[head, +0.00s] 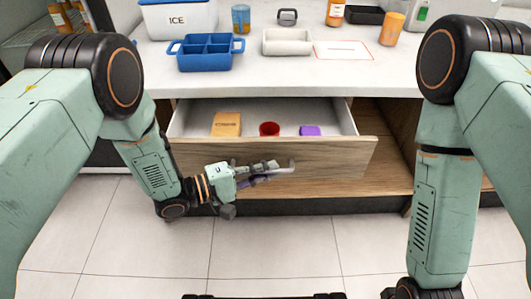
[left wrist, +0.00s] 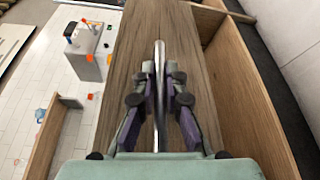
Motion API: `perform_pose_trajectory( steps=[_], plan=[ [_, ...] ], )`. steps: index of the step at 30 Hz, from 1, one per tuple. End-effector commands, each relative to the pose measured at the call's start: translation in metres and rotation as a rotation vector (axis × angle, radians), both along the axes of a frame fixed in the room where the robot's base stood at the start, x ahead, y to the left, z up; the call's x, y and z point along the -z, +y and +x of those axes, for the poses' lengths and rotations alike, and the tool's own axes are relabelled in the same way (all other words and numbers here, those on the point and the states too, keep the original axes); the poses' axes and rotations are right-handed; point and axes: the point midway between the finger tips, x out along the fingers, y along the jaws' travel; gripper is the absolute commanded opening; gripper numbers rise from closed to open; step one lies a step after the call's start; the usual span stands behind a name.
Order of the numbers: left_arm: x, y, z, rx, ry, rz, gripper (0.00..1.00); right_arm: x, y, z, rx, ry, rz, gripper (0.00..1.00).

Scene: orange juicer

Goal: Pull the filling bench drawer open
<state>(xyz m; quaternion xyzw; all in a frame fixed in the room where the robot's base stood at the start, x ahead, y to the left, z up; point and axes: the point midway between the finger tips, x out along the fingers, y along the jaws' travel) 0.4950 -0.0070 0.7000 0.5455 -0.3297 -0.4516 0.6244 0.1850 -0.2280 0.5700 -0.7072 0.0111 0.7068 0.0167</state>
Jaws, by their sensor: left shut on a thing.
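The bench drawer (head: 330,158) stands out from under the white counter, with its inside in view. Its front is wooden and bears a metal bar handle (head: 291,166). My left gripper (head: 265,172) is at the drawer front, shut on the handle. In the left wrist view the handle (left wrist: 159,60) runs between the two fingers of the left gripper (left wrist: 160,100). Inside the drawer lie a tan box (head: 226,124), a red round container (head: 269,129) and a purple block (head: 310,131). My right arm comes down at the right, and its gripper is out of view.
On the counter (head: 270,75) stand a white ICE box (head: 178,20), a blue divided tray (head: 205,66), a white bin (head: 287,42), a blue cup (head: 241,18) and an orange bottle (head: 391,28). The tiled floor (head: 275,245) before the drawer is clear.

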Motion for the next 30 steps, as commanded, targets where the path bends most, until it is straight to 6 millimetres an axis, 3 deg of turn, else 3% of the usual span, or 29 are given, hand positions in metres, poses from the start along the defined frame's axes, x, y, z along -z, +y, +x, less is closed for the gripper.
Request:
perform_pose_trajectory(
  steps=[3,12,27,28,30],
  plan=[
    [-0.003,0.0,-0.02,-0.002,0.006,0.0,0.0,-0.016,0.0,0.0,0.0,0.0,0.0,0.4],
    [-0.001,0.0,-0.053,-0.002,0.003,0.0,0.0,-0.031,0.0,0.0,0.0,0.0,0.0,0.4],
    [0.0,0.0,-0.06,-0.001,0.0,-0.001,0.0,-0.032,0.0,0.0,0.0,0.0,0.0,0.4],
    [0.0,0.0,-0.06,-0.001,0.0,-0.001,0.12,-0.032,0.0,0.0,0.0,0.0,0.0,0.4],
    [0.0,0.0,-0.06,-0.001,0.0,-0.001,0.18,-0.032,0.0,0.0,0.0,0.0,0.0,0.4]
  ],
)
